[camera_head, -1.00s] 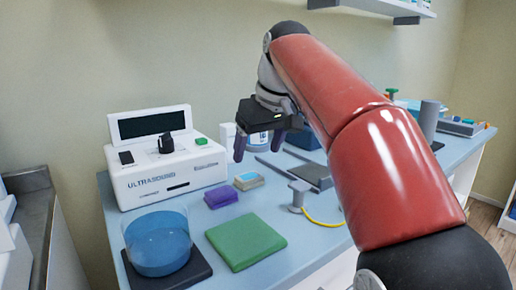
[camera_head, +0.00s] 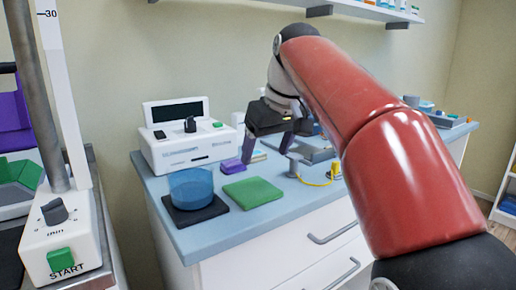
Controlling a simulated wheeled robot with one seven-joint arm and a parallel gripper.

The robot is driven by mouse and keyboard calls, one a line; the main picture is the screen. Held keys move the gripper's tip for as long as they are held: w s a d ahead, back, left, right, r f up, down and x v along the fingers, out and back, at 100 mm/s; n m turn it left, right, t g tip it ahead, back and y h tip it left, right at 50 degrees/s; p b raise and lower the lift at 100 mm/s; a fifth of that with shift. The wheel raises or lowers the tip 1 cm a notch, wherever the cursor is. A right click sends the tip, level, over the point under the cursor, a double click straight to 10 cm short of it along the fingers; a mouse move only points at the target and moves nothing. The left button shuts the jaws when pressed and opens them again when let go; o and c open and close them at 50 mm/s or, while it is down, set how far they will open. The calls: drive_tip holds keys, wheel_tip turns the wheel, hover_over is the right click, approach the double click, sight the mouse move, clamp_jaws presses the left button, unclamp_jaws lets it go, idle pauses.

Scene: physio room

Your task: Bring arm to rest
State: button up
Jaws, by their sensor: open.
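My red arm (camera_head: 415,180) reaches in from the lower right, bent upward and then down to my gripper (camera_head: 265,154). My gripper is open, with its two dark purple fingers apart and pointing down. It appears in front of the blue counter (camera_head: 285,208), above or before the purple block (camera_head: 231,167). I see nothing held between the fingers. The fingers partly cover the small blocks behind them.
A white ultrasound unit (camera_head: 165,153), a blue bowl (camera_head: 190,184) on a dark pad and a green pad (camera_head: 252,192) stand on the counter. A metal post (camera_head: 35,95) and a white unit with a green START button (camera_head: 61,262) are at left. A shelf (camera_head: 345,10) hangs above.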

drive_tip(key=shift+d+f, duration=0.25)
drive_tip(key=shift+d, duration=0.15)
drive_tip(key=shift+s+d+f, duration=0.1)
drive_tip(key=shift+d+f, duration=0.05)
drive_tip(key=shift+d, duration=0.05)
drive_tip(key=s+d+f+m+t+h, duration=0.1)
drive_tip(key=s+d+f+m, duration=0.2)
drive_tip(key=s+d+f, duration=0.3)
drive_tip(key=s+d+f+m+h, duration=0.1)
drive_tip(key=s+d+f+m, duration=0.2)
drive_tip(key=s+f, duration=1.4)
drive_tip(key=d, duration=0.3)
drive_tip(key=shift+f+m+t+h, duration=0.2)
drive_tip(key=shift+m+t+h, duration=0.1)
drive_tip(key=shift+t, duration=0.1)
drive_tip(key=shift+d, duration=0.1)
